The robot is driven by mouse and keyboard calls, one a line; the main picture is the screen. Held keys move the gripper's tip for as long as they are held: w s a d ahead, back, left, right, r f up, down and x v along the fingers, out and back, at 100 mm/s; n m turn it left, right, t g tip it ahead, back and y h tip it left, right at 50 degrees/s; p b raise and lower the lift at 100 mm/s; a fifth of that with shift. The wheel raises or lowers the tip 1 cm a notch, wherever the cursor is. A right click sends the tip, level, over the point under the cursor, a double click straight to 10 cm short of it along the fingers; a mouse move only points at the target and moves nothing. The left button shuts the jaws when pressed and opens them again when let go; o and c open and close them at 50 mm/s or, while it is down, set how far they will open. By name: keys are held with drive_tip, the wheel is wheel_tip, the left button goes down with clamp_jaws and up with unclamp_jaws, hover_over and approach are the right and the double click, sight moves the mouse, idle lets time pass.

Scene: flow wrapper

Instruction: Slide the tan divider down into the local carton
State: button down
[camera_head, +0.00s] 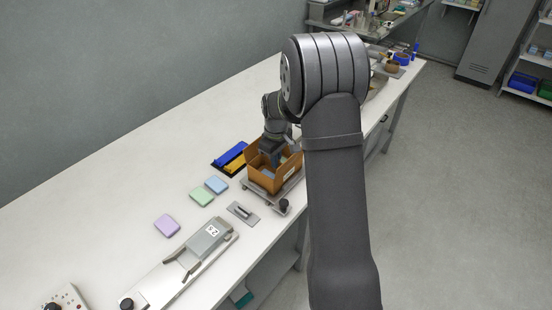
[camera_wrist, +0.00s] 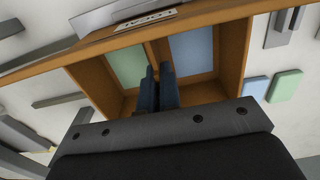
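The local carton (camera_head: 262,181) is an open orange-brown box on a grey fixture on the bench. In the wrist view the carton wall (camera_wrist: 235,55) bears a white label. A green pad (camera_wrist: 127,66) and a blue pad (camera_wrist: 192,52) show inside it. The tan divider (camera_wrist: 152,52) shows as a thin strip between the two pads. My gripper (camera_head: 270,156) points down into the carton. In the wrist view its fingers (camera_wrist: 157,82) are close together on either side of the divider's line. The divider's lower edge is hidden.
A black tray with blue and yellow pieces (camera_head: 230,158) lies left of the carton. Loose blue (camera_head: 216,185), green (camera_head: 202,197) and purple (camera_head: 167,226) pads lie on the bench. A metal handle plate (camera_head: 242,211) and black knob (camera_head: 284,206) are in front.

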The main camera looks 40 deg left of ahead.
drive_tip(key=c, duration=1.6)
unclamp_jaws()
drive_tip(key=shift+o, duration=0.2)
drive_tip(key=o, duration=0.5)
drive_tip(key=shift+r, duration=4)
wheel_tip(320, 180, down, 8)
drive_tip(key=shift+r, duration=0.25)
